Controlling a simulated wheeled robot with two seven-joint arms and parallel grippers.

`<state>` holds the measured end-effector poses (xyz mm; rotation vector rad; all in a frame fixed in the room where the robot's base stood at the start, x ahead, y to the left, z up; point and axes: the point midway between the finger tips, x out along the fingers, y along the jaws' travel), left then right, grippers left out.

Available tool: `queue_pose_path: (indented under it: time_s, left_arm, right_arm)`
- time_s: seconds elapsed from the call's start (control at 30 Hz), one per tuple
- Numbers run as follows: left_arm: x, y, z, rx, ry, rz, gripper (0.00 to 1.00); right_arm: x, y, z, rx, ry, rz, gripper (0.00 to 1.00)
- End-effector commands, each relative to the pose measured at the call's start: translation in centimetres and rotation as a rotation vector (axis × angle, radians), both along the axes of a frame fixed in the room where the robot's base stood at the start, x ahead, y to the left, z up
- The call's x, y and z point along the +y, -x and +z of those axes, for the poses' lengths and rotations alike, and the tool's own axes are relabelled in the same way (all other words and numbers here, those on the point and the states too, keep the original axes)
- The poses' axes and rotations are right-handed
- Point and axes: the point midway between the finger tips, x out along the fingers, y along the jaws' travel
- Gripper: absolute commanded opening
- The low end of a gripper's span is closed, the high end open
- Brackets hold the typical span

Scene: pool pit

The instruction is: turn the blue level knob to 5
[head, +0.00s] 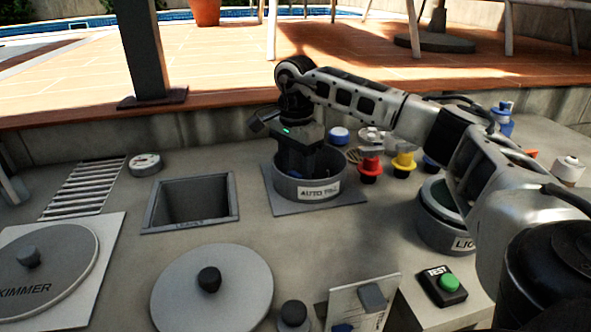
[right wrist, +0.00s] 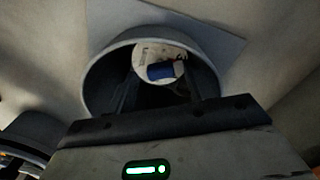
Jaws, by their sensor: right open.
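A round grey well labelled "AUTO FILL", partly covered (head: 318,190), sits on a square plate in the deck; its rim also shows in the right wrist view (right wrist: 100,82). Inside, the right wrist view shows a blue knob (right wrist: 160,71) over a pale dial face (right wrist: 150,51). My right gripper (head: 300,170) points down into the well. In the right wrist view its two open fingers (right wrist: 159,88) stand either side of the knob's line; I cannot tell whether they touch it. The knob is hidden in the head view. My left gripper is not in view.
Red (head: 370,167) and yellow (head: 404,163) knobs stand right of the well. A square open pit (head: 190,231) lies left. A round lid (head: 212,290), a green TEST button (head: 449,282) and another round well (head: 444,234) are nearer. A raised tiled ledge lies behind.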

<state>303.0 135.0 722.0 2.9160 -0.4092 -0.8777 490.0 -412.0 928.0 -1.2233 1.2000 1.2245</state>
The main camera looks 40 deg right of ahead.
Motion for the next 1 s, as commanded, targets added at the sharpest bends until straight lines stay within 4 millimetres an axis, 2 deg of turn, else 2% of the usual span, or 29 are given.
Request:
queue_pose_path:
  time_s: [0.1,0.4,0.57,1.0]
  left_arm:
    - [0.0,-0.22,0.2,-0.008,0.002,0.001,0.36]
    - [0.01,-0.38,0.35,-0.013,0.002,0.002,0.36]
    - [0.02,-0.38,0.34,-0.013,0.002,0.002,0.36]
    - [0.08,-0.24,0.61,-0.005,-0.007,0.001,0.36]
  right_arm:
    - [-0.02,0.02,-0.73,0.0,0.0,0.0,0.53]
    - [-0.03,0.01,-0.88,-0.001,0.0,0.0,0.53]
    - [-0.03,0.01,-0.86,0.0,0.0,0.0,0.08]
    - [-0.03,0.04,-0.72,0.002,0.0,-0.068,0.08]
